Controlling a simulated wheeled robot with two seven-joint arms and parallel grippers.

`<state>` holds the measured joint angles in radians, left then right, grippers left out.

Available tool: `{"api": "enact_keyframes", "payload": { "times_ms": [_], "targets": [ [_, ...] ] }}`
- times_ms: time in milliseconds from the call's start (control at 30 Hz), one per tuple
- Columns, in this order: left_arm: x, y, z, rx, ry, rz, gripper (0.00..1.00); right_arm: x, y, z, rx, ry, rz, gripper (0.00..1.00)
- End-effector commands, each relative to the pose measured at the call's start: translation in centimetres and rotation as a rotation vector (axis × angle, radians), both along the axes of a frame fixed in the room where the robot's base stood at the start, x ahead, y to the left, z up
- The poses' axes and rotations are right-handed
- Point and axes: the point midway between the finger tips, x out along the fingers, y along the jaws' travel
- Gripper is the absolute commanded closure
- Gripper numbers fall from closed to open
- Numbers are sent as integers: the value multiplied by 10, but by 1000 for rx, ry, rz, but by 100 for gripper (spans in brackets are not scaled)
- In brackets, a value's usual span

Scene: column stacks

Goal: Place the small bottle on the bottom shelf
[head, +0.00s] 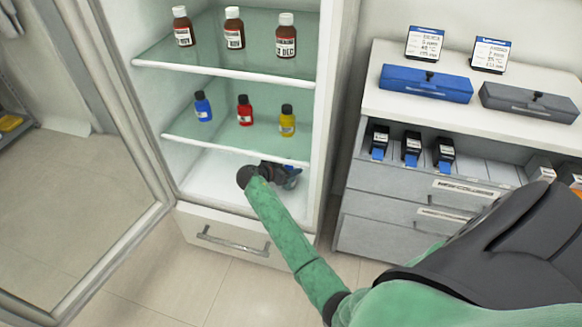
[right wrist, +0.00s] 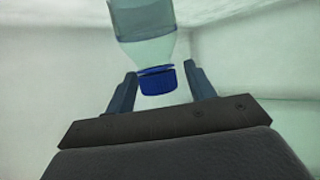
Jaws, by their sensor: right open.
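The small bottle (right wrist: 148,35) is clear with a blue cap (right wrist: 157,80). In the right wrist view its cap end is between my right gripper's two fingers (right wrist: 161,88), with a gap visible on at least one side. The fingers are open. In the head view my right gripper (head: 286,174) is inside the fridge's bottom compartment, just above the white bottom shelf (head: 215,178). A pale part of the bottle (head: 291,184) shows beside it; the rest is hidden by the gripper and the shelf above. My left gripper is in neither view.
Above, a glass shelf (head: 185,140) holds blue, red and yellow bottles, and the top shelf (head: 200,69) holds three brown bottles. The open fridge door (head: 120,230) stands left. A cabinet (head: 390,195) with boxes stands right. The bottom shelf's left part is clear.

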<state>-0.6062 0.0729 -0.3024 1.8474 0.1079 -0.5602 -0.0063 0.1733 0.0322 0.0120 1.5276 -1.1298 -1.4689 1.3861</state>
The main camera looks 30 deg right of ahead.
Motion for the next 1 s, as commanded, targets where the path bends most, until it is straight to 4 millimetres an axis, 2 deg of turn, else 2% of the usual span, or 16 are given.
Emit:
{"api": "enact_keyframes", "payload": {
  "times_ms": [500,700,867,1000],
  "targets": [
    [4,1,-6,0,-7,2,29,-13,85,34,3,-2,0,46],
    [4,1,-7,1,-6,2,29,-16,100,41,1,1,-1,46],
    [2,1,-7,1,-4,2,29,-16,104,42,2,1,0,46],
    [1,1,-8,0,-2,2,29,-22,107,30,22,32,55,46]
  ]
}}
